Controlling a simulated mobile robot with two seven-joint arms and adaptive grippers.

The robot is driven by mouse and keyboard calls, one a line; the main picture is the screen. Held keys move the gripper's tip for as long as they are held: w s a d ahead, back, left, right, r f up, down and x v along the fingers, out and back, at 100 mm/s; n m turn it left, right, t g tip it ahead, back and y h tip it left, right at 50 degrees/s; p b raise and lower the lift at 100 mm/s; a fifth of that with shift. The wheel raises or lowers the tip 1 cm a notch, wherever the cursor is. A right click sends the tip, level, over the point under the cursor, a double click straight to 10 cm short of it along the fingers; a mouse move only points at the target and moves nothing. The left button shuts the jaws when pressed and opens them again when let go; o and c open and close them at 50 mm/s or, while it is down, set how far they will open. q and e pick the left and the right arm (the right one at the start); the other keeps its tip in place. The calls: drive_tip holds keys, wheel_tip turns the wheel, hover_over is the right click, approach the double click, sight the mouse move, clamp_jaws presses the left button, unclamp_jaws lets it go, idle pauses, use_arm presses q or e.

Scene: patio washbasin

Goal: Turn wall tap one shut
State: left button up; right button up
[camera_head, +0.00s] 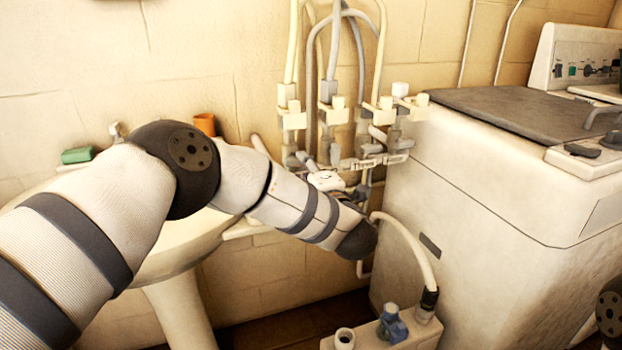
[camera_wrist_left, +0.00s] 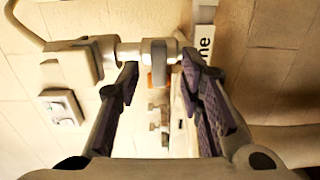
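In the left wrist view, my left gripper (camera_wrist_left: 160,72) is open, with one purple-padded finger on each side of a wall tap. The tap's grey and white body (camera_wrist_left: 160,50) lies between or just beyond the fingertips; contact cannot be told. A white label (camera_wrist_left: 204,38) beside it shows the letters "ne", the rest hidden. In the head view, my left arm reaches across to the wall taps (camera_head: 330,115); its gripper (camera_head: 318,165) is small and partly hidden by my arm, below the taps. My right gripper is not in view.
A white washing machine (camera_head: 470,190) with a dark lid stands right of the taps. A washbasin (camera_head: 180,250) is behind my arm, with an orange cup (camera_head: 204,124) and a green item (camera_head: 77,155). Hoses (camera_head: 350,50) hang above the taps. A box with a blue valve (camera_head: 392,324) sits low in front.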

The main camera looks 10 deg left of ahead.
use_arm(q)
drive_tip(key=v, duration=0.8)
drive_tip(key=shift+s+d, duration=0.25)
drive_tip(key=shift+s, duration=0.05)
drive_tip(key=s+f+m+g+h, duration=0.1)
drive_tip(key=s+f+m+h, duration=0.4)
drive_tip(key=f, duration=0.4)
drive_tip(key=s+f+m+g+h, duration=0.1)
drive_tip(key=s+f+m+h, duration=0.15)
drive_tip(key=f+m, duration=0.6)
drive_tip(key=s+a+f+m+g+h, duration=0.25)
drive_tip(key=s+f+m+g, duration=0.2)
drive_tip(key=s+f, duration=0.7)
drive_tip(key=s+a+m+g, duration=0.2)
drive_tip(key=s+g, duration=0.1)
drive_tip(key=s, duration=0.7)
drive_tip(key=s+a+f+m+g, duration=0.1)
drive_tip(key=s+a+m+g, duration=0.1)
drive_tip(key=s, duration=0.9)
drive_tip(key=s+a+f+m+g, duration=0.1)
drive_tip(key=s+a+g, duration=0.3)
drive_tip(key=s, duration=0.6)
drive_tip(key=shift+s+m+g+p, duration=0.25)
drive_tip(key=shift+m+g, duration=0.35)
drive_tip(key=shift+g, duration=0.45)
